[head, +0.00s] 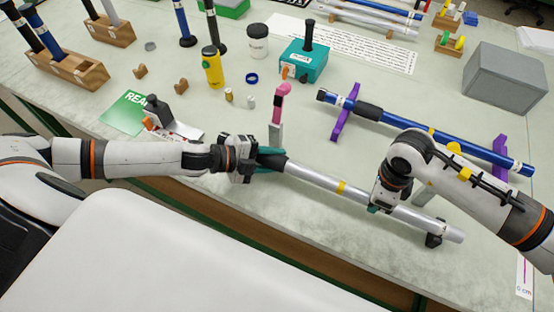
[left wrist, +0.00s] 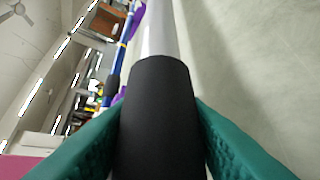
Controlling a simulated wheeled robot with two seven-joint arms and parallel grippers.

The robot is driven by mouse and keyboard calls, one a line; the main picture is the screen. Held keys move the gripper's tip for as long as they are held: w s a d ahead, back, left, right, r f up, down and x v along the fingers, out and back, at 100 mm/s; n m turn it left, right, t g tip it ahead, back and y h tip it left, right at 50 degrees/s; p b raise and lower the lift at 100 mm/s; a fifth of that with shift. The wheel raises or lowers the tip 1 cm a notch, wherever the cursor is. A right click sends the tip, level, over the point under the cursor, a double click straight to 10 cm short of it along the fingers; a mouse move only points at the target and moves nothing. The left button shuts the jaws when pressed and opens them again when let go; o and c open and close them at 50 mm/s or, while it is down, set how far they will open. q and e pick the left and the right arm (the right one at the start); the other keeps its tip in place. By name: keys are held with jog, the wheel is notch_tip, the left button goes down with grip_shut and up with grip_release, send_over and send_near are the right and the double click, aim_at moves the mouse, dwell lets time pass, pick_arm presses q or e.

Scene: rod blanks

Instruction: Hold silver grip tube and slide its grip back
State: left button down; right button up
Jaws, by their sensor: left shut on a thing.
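The silver grip tube (head: 315,178) lies slantwise near the table's front edge, with a yellow band (head: 341,187) along it. Its black grip (left wrist: 158,115) is at the left end. My left gripper (head: 270,159) is shut on the black grip; its teal fingers press on both sides of it in the left wrist view (left wrist: 158,140). The tube runs on beyond the grip there. My right gripper (head: 376,208) is at the tube right of the yellow band. My right wrist hides most of its fingers, so I cannot tell if it is closed.
A black support (head: 435,240) is under the tube's right end. A pink-topped stand (head: 278,105) is just behind my left gripper. A blue tube (head: 400,120) rests on purple supports behind. A yellow bottle (head: 212,67) and a teal box (head: 304,62) stand farther back.

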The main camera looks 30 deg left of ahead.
pick_arm(q)
jog(key=c, duration=1.2)
grip_release()
jog(key=shift+a+f, duration=0.1)
jog(key=shift+a, duration=0.1)
pick_arm(e)
jog(key=shift+d, duration=0.2)
pick_arm(q)
jog(key=shift+o, duration=0.3)
jog(key=shift+d, duration=0.1)
jog(key=v, duration=1)
jog(key=shift+s+a, duration=0.2)
jog(key=shift+s, duration=0.05)
pick_arm(e)
jog(key=shift+a, duration=0.1)
pick_arm(q)
jog(key=shift+s+a+r, duration=0.35)
jog(key=shift+a+r, duration=0.1)
jog(key=shift+a, duration=0.05)
pick_arm(e)
jog(key=o, duration=1.1)
